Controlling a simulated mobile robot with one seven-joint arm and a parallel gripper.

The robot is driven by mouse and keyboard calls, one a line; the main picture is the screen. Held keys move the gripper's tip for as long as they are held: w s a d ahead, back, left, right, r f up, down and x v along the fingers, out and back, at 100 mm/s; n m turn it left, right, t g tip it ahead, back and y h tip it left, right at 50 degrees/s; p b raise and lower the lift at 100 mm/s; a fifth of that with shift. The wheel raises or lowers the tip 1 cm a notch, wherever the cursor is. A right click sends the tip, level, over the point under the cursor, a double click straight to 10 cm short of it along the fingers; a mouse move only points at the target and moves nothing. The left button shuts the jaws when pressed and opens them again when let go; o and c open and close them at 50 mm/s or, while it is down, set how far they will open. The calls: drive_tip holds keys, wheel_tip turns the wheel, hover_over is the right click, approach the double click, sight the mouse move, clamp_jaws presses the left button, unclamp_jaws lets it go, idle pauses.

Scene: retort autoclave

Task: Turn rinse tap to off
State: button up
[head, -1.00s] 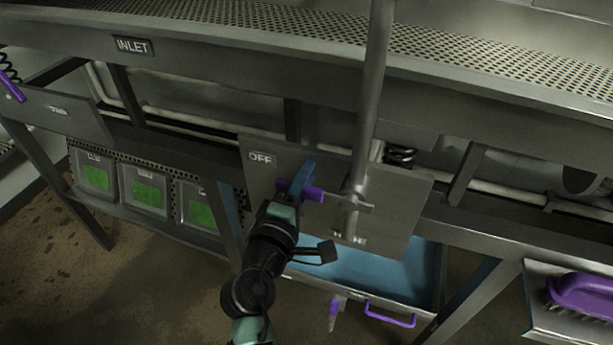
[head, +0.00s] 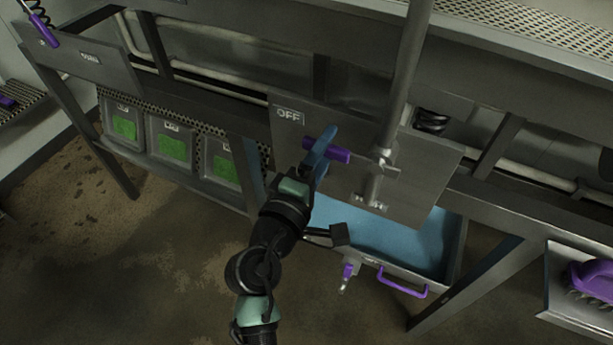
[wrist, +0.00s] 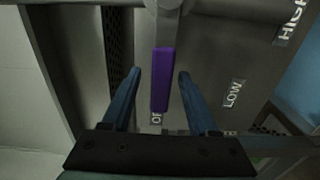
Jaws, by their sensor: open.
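The rinse tap has a purple lever (head: 341,157) on a grey metal plate (head: 432,172) below the bench, beside the upright pipe. In the head view the lever points left, its tip a little below the OFF label (head: 289,116). In the wrist view the lever (wrist: 162,80) runs down from its grey hub (wrist: 166,20) to a partly hidden OFF label (wrist: 156,118). My gripper (head: 318,148) is open, with its blue fingers on either side of the lever. In the wrist view my gripper (wrist: 160,80) shows gaps on both sides of it.
LOW (wrist: 232,94) and HIGH (wrist: 291,22) labels are on the plate at right. The upright pipe (head: 408,75) passes close to the lever. A blue-lined drawer (head: 400,245) with a purple handle is below. Green-fronted boxes (head: 172,147) stand left. A purple brush (head: 592,282) lies right.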

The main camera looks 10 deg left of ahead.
drive_tip(key=b+v, duration=0.1)
drive_tip(key=v, duration=0.8)
drive_tip(key=shift+r, duration=0.1)
